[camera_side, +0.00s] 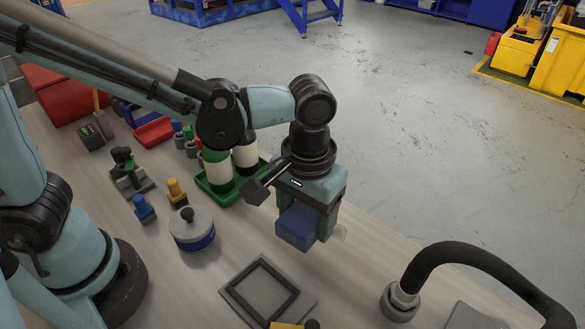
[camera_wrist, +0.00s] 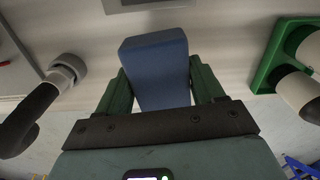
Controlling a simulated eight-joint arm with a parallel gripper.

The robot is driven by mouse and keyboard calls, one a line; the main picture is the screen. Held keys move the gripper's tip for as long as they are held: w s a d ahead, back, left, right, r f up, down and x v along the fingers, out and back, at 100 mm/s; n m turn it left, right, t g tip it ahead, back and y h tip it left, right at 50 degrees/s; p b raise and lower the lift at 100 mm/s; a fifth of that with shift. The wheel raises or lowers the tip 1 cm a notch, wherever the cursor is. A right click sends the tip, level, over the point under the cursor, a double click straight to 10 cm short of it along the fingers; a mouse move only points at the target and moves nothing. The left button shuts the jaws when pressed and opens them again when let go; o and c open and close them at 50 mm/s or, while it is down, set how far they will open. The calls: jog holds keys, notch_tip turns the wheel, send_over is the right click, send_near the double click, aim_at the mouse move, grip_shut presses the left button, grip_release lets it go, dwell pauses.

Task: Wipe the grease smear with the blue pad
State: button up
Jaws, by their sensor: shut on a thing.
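The blue pad (camera_side: 296,226) is a block held between the green fingers of my gripper (camera_side: 308,222), near the table's far edge in the side view. In the wrist view the pad (camera_wrist: 156,68) stands out past the fingers of my gripper (camera_wrist: 160,88), which are shut on its two sides. The pad appears to be above the tabletop, but I cannot tell the exact gap. I cannot make out the grease smear clearly. A small pale patch shows just right of the pad in the side view, partly hidden by my gripper.
A square dark frame (camera_side: 240,305) on a grey plate lies in front. A lidded pot (camera_side: 191,232) stands left, a green tray (camera_side: 216,203) with white rolls behind it. A black hose (camera_side: 450,250) arches at right.

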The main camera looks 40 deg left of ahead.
send_over(335, 237)
jog(key=s, duration=0.1)
jog(key=shift+w+f, duration=0.2)
jog(key=shift+f, duration=1.6)
jog(key=shift+w+f, duration=0.2)
jog(key=shift+f, duration=1.6)
jog(key=shift+w+f, duration=0.2)
jog(key=shift+f, duration=0.2)
jog(key=shift+c, duration=0.4)
jog(key=shift+w+f, duration=0.15)
jog(key=shift+w, duration=1.75)
jog(key=s, duration=0.4)
notch_tip(335, 237, up, 8)
jog(key=shift+s+r, duration=0.1)
